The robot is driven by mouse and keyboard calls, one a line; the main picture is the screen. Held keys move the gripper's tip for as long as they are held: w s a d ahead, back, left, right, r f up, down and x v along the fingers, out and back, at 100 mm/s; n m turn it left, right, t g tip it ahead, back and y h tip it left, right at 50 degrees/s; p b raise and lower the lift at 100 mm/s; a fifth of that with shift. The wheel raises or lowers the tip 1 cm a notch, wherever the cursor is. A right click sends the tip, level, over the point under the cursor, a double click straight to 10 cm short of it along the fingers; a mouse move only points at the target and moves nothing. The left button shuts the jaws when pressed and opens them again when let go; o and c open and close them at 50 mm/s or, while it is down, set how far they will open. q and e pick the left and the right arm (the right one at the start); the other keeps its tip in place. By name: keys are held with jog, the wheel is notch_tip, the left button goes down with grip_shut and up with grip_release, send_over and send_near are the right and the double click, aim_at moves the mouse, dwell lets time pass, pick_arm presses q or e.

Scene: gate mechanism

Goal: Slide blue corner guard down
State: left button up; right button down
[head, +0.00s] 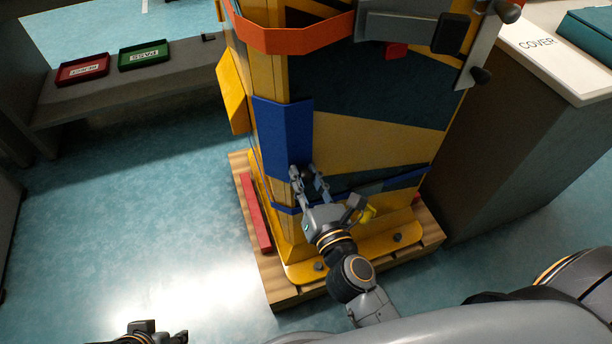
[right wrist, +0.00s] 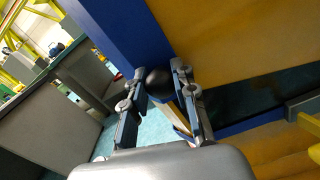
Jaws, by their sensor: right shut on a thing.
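The blue corner guard (head: 283,130) wraps a front corner of the yellow and dark gate post, upright. A black knob (head: 306,170) sits at its lower end. My right gripper (head: 309,178) is shut on this knob, one finger on each side. In the right wrist view the black knob (right wrist: 158,82) shows between the fingertips, with the blue guard (right wrist: 120,30) just above it. A blue band (head: 287,209) runs around the post below the guard, apart from it. My left gripper (head: 155,335) is partly cut off at the bottom edge; its fingers are unclear.
The post stands on a wooden pallet (head: 434,231) with a red bar (head: 255,212) at its left. An orange band (head: 290,38) is above the guard. A grey cabinet with a white top (head: 555,50) stands close on the right. Red (head: 82,69) and green (head: 144,55) trays lie on a left shelf.

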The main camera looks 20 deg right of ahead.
jog(key=c, duration=1)
grip_release()
jog(key=shift+f, duration=0.25)
jog(key=shift+s, duration=0.1)
jog(key=s, duration=0.2)
jog(key=shift+s+d, duration=0.1)
jog(key=shift+s, duration=0.2)
jog(key=shift+s+r, duration=0.1)
jog(key=shift+s, duration=0.15)
jog(key=shift+s+d, duration=0.15)
jog(key=shift+s, duration=4.25)
